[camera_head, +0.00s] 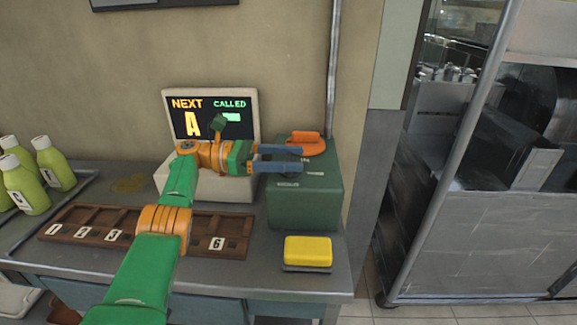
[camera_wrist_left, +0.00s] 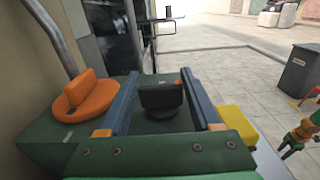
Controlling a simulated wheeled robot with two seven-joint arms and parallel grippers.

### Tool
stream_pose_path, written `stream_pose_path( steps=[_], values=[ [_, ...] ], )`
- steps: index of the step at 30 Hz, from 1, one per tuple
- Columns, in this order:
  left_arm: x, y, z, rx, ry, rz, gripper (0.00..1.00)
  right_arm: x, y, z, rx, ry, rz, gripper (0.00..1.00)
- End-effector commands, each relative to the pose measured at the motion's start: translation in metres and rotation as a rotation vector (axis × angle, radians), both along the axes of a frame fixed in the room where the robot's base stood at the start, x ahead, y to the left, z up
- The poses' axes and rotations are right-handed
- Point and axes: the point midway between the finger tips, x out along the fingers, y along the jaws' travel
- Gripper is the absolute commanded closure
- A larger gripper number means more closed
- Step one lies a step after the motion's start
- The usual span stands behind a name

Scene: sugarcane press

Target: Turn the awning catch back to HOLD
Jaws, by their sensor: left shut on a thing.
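My left gripper (camera_head: 302,160) is over the top of a green box (camera_head: 305,207) at the right end of the counter. In the left wrist view, its two blue fingers (camera_wrist_left: 160,84) are on either side of a dark knob (camera_wrist_left: 161,99) on the box top and are shut on it. The knob is mostly hidden in the head view. Beside it on the box is an orange round knob (camera_head: 307,144) with a raised grip, also in the left wrist view (camera_wrist_left: 85,96). The small labels by both knobs are too small to read.
A yellow block (camera_head: 308,251) sits in front of the box. A display (camera_head: 211,116) reading NEXT A and CALLED stands behind my left arm. A numbered wooden rack (camera_head: 80,232) and green bottles (camera_head: 24,185) are on the left. A metal pole (camera_head: 333,70) rises behind the box.

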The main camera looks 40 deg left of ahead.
Motion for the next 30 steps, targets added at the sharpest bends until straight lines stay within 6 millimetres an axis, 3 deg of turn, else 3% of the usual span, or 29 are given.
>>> stream_pose_path(
  steps=[15,16,19,30],
  values=[
    [-0.002,-0.0024,-0.0013,-0.001,0.008,-0.022,0.91,0.0,0.0001,-0.0036,0.0,0.0,0.0,0.5],
    [-0.0021,-0.0025,-0.0013,-0.001,0.008,-0.022,0.3,0.0,0.0001,-0.0036,0.0,0.0,0.0,0.5],
    [-0.0019,-0.0024,-0.0009,-0.001,0.006,-0.021,0.05,0.0,0.0001,-0.0036,0.0,0.0,0.0,0.5],
    [0.0011,-0.0054,0.002,-0.003,0.003,-0.02,0.05,0.0004,-0.0009,0.0007,-0.002,-0.001,0.001,0.5]
  ],
)
